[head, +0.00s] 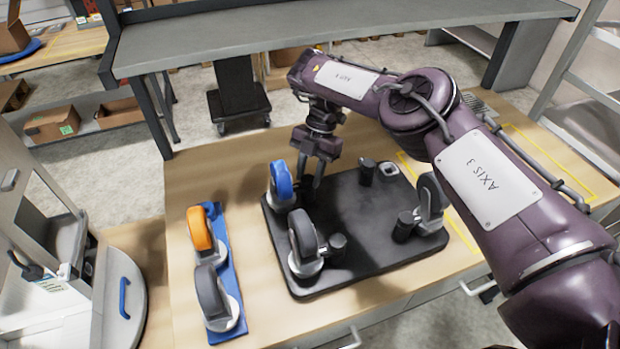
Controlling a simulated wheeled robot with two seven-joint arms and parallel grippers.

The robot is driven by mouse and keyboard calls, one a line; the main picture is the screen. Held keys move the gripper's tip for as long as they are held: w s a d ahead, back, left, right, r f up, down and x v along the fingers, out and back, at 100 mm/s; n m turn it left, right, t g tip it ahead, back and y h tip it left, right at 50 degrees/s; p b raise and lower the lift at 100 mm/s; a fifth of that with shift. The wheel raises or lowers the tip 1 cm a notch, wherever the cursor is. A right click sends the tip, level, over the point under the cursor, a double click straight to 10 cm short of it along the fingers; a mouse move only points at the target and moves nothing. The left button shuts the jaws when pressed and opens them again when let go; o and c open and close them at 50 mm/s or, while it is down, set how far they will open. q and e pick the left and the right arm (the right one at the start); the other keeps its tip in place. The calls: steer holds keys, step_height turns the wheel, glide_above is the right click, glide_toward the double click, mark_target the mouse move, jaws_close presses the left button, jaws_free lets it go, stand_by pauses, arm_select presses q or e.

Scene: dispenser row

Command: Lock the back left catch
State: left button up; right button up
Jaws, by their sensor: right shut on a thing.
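A black board (365,215) lies on the wooden table. A blue-topped dispenser (281,184) stands upright at its back left corner. My right gripper (312,184) points down just right of this dispenser, over the back left of the board. It is shut on what seems to be the back left catch, which its fingers mostly hide. Grey dispensers stand at the front left (303,238) and right (431,200) of the board. My left gripper is not in view.
A blue strip (222,244) left of the board carries an orange dispenser (199,230) and a grey dispenser (212,292). A grey-topped bench (330,37) stands behind. The table is bare between strip and board.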

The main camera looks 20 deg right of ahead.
steer(key=shift+a+n+g+b, duration=0.15)
steer(key=shift+n+g+b, duration=0.2)
steer(key=shift+n, duration=0.45)
steer(key=o, duration=1)
steer(key=shift+r, duration=0.25)
step_height(320, 180, up, 5)
steer(key=shift+f+b, duration=0.2)
steer(key=shift+b, duration=0.35)
step_height(320, 180, up, 3)
steer(key=shift+f+p, duration=0.1)
steer(key=shift+p, duration=0.8)
step_height(320, 180, up, 12)
steer(key=p, duration=1.2)
glide_above(309, 176)
steer(key=shift+s+a, duration=0.1)
steer(key=shift+s, duration=0.05)
steer(key=shift+s, duration=0.1)
